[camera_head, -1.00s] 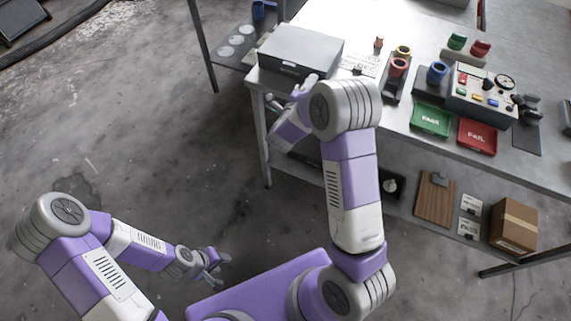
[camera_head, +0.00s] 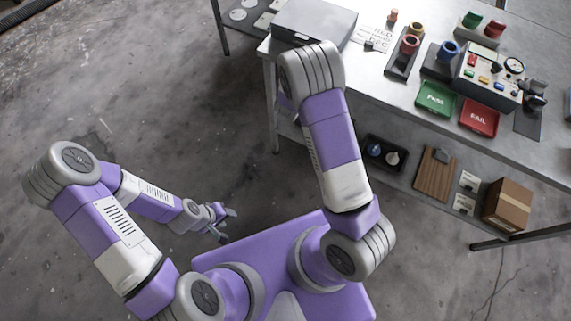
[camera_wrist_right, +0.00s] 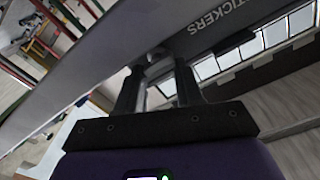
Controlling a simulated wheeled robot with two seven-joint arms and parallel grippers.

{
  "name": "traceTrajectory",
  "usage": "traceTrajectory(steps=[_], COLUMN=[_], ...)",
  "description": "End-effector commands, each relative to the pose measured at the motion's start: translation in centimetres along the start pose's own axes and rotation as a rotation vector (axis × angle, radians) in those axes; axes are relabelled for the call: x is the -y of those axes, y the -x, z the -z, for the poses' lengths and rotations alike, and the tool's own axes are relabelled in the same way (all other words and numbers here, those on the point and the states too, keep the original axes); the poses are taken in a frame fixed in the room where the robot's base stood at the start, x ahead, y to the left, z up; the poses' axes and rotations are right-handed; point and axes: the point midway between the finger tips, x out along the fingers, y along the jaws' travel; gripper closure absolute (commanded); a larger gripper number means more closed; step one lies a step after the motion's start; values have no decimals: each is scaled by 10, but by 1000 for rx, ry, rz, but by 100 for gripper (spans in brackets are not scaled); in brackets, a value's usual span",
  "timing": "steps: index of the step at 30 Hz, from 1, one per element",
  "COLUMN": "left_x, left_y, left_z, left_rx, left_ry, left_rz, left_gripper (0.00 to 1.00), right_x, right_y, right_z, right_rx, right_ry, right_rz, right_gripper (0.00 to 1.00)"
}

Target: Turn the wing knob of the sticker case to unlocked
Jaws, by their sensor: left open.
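The sticker case is a grey box (camera_head: 318,22) at the table's left end in the head view. Its front face, lettered STICKERS, crosses the top of the right wrist view (camera_wrist_right: 150,28). A small light grey wing knob (camera_wrist_right: 157,62) shows on that face. My right gripper (camera_wrist_right: 157,72) is at the knob, one dark finger on each side of it. I cannot tell whether the fingers touch it. In the head view my right arm hides this gripper and the knob. My left gripper (camera_head: 226,224) is open and empty, low over the floor, far from the case.
Right of the case on the table (camera_head: 383,88) are cup holders, a green PASS tray (camera_head: 436,98), a red FAIL tray (camera_head: 479,116) and a control box (camera_head: 488,82). A lower shelf holds a clipboard (camera_head: 434,174) and a cardboard box (camera_head: 507,205). The floor at left is clear.

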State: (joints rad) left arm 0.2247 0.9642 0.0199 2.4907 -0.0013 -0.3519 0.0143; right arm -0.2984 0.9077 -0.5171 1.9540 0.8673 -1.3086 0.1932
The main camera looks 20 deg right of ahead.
Motion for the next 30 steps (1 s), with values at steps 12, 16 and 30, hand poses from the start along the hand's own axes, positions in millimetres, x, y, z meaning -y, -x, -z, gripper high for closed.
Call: traceTrajectory(steps=[12, 16, 30], left_x=[-19, -19, -20], left_y=[52, 51, 54], left_z=[-2, -2, -2], left_rx=[0, 0, 0], left_ry=[0, 0, 0], left_rz=[0, 0, 0], left_gripper=[57, 57, 57], right_x=[8, 7, -20], right_y=[8, 36, 84], right_z=[1, -2, -47], right_rx=[1, 3, 221], right_ry=[424, 419, 446], right_rz=[5, 4, 28], right_gripper=[65, 65, 65])
